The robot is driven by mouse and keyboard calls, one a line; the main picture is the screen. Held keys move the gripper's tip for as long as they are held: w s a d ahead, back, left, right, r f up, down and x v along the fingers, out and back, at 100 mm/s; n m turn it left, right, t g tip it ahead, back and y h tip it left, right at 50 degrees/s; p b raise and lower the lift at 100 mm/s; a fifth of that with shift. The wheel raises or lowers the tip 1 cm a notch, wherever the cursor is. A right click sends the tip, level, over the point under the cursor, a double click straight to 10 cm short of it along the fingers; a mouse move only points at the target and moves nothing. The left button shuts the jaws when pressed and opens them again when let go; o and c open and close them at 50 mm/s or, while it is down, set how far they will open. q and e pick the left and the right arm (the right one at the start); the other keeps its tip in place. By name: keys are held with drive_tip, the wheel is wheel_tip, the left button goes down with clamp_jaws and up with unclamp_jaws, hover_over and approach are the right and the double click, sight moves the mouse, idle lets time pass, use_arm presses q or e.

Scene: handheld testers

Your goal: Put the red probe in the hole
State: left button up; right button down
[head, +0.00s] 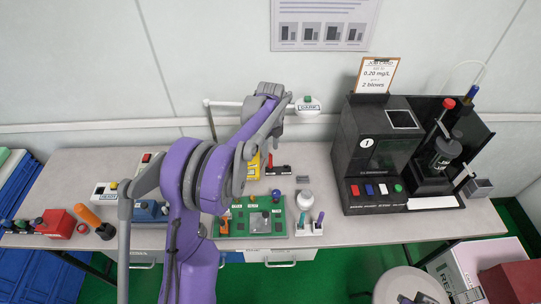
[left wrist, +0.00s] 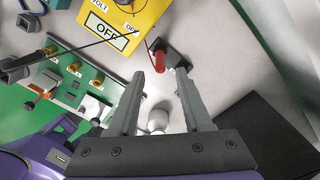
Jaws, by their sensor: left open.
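The red probe (left wrist: 159,60) stands in a small black holder (left wrist: 178,50) in the left wrist view, with a thin red lead running toward the yellow meter (left wrist: 108,22). Its red also shows in the head view (head: 270,160). My left gripper (left wrist: 159,76) is open, and the probe appears between and beyond its fingertips, with nothing held. A green board (left wrist: 68,90) with several brass terminals lies left of the gripper; I cannot tell which opening is the hole.
A large black tester (head: 375,150) occupies the table's right side.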

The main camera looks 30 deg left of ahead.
use_arm(q)
wheel_tip(320, 180, up, 6)
drive_tip(key=shift+f, duration=0.2)
drive_tip(key=s+d+r+n+t, duration=0.1)
drive_tip(key=s+d+r+n, duration=0.2)
drive_tip(key=s+d+n, duration=0.3)
drive_tip(key=s+d+r+n+t, duration=0.2)
drive_tip(key=s+d+r+n, duration=0.15)
drive_tip(key=s, duration=0.45)
drive_tip(key=s+d+f+n+t, duration=0.1)
drive_tip(key=s+d+f+n, duration=0.1)
drive_tip(key=s+n, duration=0.3)
drive_tip(key=s+d+f+n+t, duration=0.1)
drive_tip(key=s+d+f+n, duration=0.2)
drive_tip(key=s+n, duration=0.3)
drive_tip(key=s+f, duration=0.1)
drive_tip(key=s, duration=0.2)
drive_tip(key=shift+s+d+f+t, duration=0.2)
drive_tip(key=shift+d+f+t, duration=0.1)
drive_tip(key=shift+f, duration=0.1)
drive_tip(key=shift+a, duration=0.1)
